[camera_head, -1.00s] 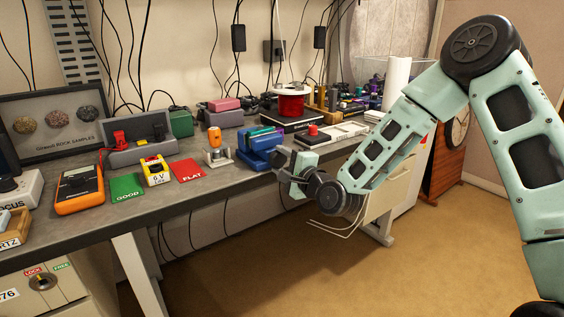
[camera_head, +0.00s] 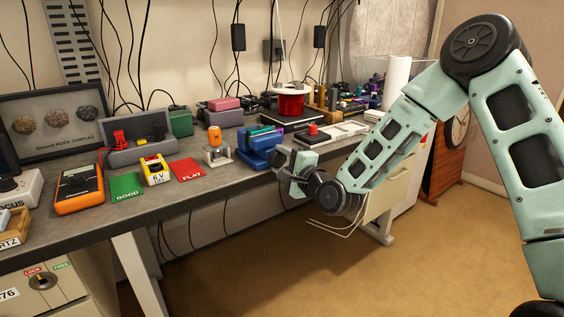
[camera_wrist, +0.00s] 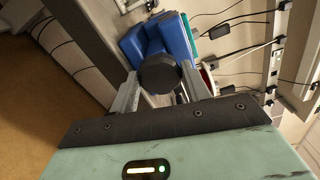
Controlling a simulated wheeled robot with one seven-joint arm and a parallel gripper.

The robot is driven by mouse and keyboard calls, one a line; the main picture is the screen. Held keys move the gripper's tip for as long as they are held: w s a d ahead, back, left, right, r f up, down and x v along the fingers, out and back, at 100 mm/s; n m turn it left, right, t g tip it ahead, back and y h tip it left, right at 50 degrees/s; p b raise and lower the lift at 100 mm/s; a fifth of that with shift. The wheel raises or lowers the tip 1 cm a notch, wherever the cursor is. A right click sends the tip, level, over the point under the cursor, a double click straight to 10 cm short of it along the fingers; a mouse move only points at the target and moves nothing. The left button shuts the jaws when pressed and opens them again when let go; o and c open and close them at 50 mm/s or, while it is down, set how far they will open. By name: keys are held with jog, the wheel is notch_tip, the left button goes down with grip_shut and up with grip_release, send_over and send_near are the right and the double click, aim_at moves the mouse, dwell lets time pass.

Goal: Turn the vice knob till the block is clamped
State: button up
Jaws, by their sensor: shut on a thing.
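The blue vice (camera_head: 262,156) stands at the front edge of the workbench. In the wrist view the blue vice body (camera_wrist: 172,40) is just beyond my fingers. Its dark round knob (camera_wrist: 160,72) sits between the two fingers of my gripper (camera_wrist: 159,80). The gripper is shut on the knob. In the head view my gripper (camera_head: 284,163) reaches the vice from the right and hides the knob. Teal and purple pieces (camera_head: 264,133) show at the top of the vice; I cannot tell which is the block, or whether the jaws touch it.
An orange-topped metal stand (camera_head: 216,146) is left of the vice. A red FLAT card (camera_head: 187,169), a 6 V battery (camera_head: 155,170) and an orange meter (camera_head: 79,189) lie farther left. A red wire spool (camera_head: 291,104) is behind. The floor in front is clear.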

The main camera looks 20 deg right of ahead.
jog(key=o, duration=1)
jog(key=shift+c, duration=0.2)
jog(key=shift+s, duration=0.1)
jog(key=p+v, duration=0.4)
jog(key=v, duration=0.7)
jog(key=shift+s+d+r, duration=0.25)
jog(key=shift+d+r, duration=0.05)
jog(key=shift+r, duration=0.2)
jog(key=shift+s+d+p, duration=0.1)
jog(key=shift+p, duration=1.15)
